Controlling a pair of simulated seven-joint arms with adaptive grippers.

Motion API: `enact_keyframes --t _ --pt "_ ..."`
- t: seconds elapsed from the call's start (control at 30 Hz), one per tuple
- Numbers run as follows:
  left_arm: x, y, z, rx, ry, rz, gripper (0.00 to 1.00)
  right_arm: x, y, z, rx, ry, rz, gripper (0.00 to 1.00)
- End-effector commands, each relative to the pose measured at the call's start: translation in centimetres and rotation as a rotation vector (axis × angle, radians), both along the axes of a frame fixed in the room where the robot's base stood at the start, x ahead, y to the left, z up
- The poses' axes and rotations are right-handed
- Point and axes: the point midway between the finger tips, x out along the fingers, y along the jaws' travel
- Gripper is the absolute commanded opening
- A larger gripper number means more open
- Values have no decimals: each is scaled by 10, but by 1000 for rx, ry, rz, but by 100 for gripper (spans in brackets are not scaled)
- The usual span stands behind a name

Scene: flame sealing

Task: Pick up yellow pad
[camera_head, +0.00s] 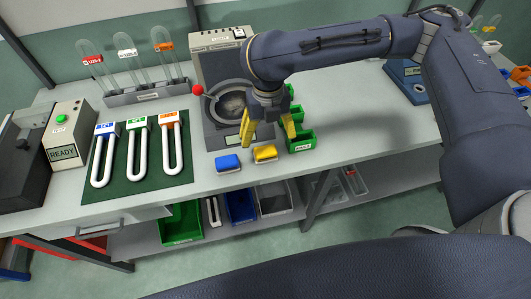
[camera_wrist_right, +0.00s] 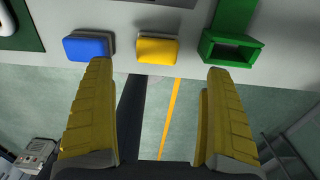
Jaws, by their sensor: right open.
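The yellow pad (camera_head: 265,153) lies on the front part of the bench, to the right of a blue pad (camera_head: 228,163). My right gripper (camera_head: 268,142) is open above and just behind the yellow pad in the head view. In the right wrist view the yellow pad (camera_wrist_right: 157,51) lies ahead of and between the two spread yellow fingers (camera_wrist_right: 160,100), with nothing held between them. The blue pad (camera_wrist_right: 89,47) is near the left finger's tip in that view. My left gripper does not show.
A green bin (camera_head: 301,141) stands close on the right of the yellow pad. A grey device with a round dark plate (camera_head: 232,103) stands behind the pads. A green mat (camera_head: 133,184) with white U-shaped tubes lies to the left. The bench's front edge is close.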

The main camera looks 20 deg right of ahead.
Motion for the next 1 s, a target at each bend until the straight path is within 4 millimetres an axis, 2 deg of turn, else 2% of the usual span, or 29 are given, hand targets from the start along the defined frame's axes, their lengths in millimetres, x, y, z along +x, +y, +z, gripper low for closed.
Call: enact_keyframes --t 0.03,0.2,0.57,1.0 --pt "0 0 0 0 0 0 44 -1 0 -9 0 4 -1 87" --pt "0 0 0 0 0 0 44 0 0 -29 0 2 -1 87" --pt "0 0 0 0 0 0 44 0 1 -45 0 0 -1 87" --pt "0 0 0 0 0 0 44 0 4 -88 1 1 -2 87"
